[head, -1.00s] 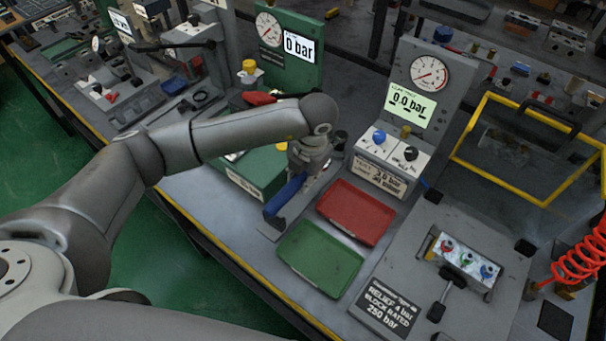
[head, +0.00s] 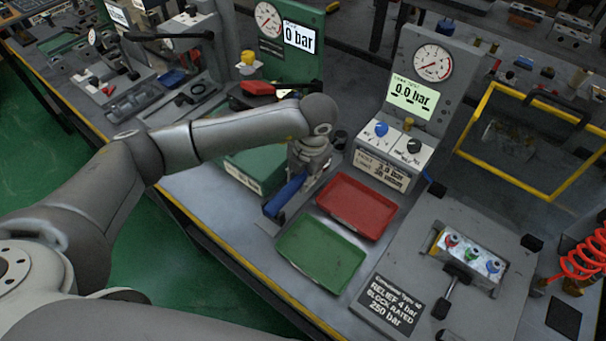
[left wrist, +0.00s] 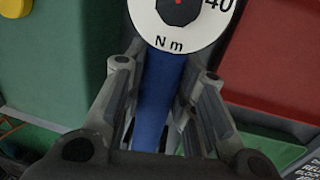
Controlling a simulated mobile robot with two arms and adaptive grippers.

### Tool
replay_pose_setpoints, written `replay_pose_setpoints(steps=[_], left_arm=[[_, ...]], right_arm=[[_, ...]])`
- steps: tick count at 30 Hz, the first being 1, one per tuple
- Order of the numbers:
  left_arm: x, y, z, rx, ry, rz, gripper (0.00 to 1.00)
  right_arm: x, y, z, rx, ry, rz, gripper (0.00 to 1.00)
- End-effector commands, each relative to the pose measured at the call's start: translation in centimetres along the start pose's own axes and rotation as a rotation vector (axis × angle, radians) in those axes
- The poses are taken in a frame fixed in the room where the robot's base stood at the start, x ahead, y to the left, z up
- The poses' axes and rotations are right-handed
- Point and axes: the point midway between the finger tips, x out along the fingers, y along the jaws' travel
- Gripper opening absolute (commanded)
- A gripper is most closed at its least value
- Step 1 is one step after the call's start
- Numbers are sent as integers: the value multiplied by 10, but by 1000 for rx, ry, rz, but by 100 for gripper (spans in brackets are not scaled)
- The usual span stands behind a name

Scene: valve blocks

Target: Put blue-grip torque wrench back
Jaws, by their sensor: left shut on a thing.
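The blue-grip torque wrench (head: 287,193) is below my left wrist in the head view, left of the two trays. In the left wrist view its blue grip (left wrist: 158,95) runs between the fingers, and its round white dial (left wrist: 180,20) marked "N m" shows at the top. My left gripper (left wrist: 160,125) is shut on the blue grip. In the head view my left gripper (head: 308,165) points down, and its wrist partly hides the wrench. I cannot tell whether the wrench touches the bench or a holder. My right gripper is not in view.
A red tray (head: 357,207) and a green tray (head: 320,252) lie right of the wrench. A green box (head: 255,168) stands to its left. A gauge panel reading 0.0 bar (head: 412,98) stands behind. A clamped valve block (head: 468,258) and a yellow frame (head: 515,178) are at the right.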

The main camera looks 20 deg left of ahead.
Motion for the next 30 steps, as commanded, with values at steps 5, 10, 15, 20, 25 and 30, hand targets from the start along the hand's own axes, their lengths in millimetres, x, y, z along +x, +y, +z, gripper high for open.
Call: replay_pose_setpoints(steps=[5, 10, 15, 20, 25, 30], left_arm=[[4, 0, 1, -1, -3, 0, 0], [4, 0, 1, -1, -3, 0, 0], [4, 0, 0, -1, -2, 0, 35], [4, 0, 0, 0, -1, 0, 51], [4, -1, 0, 0, -1, 0, 51], [2, -1, 0, 0, 1, 0, 51]], right_arm=[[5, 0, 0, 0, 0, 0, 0], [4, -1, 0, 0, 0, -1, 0], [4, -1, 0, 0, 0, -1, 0], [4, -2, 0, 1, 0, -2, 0], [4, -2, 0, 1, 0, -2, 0], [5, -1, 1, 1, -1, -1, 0]])
